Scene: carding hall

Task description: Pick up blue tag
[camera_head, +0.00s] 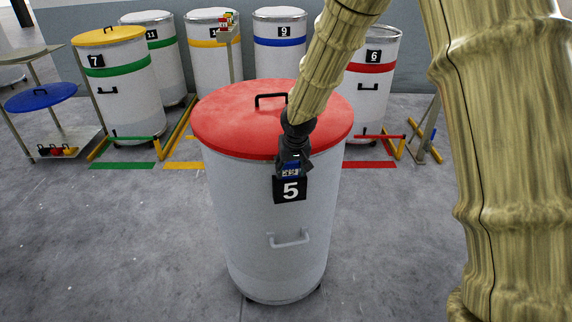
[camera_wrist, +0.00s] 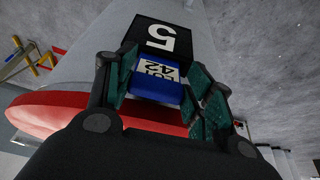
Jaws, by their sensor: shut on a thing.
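The blue tag (camera_wrist: 157,82) has a white face with the print "LOT 42". It sits between the teal-padded fingers of my gripper (camera_wrist: 160,88), which is shut on it. In the head view the tag (camera_head: 291,170) shows just above the black "5" plate (camera_head: 290,190) on the front of a white drum (camera_head: 275,230). My gripper (camera_head: 293,160) comes down over the front rim of the drum's red lid (camera_head: 230,115). I cannot tell whether the tag still touches the drum.
Behind stand several white drums with coloured bands, such as drum 7 (camera_head: 120,90) with a yellow lid and drum 6 (camera_head: 370,85). A cart (camera_head: 75,143) with a blue lid (camera_head: 40,97) stands at the left. The floor around drum 5 is clear in front.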

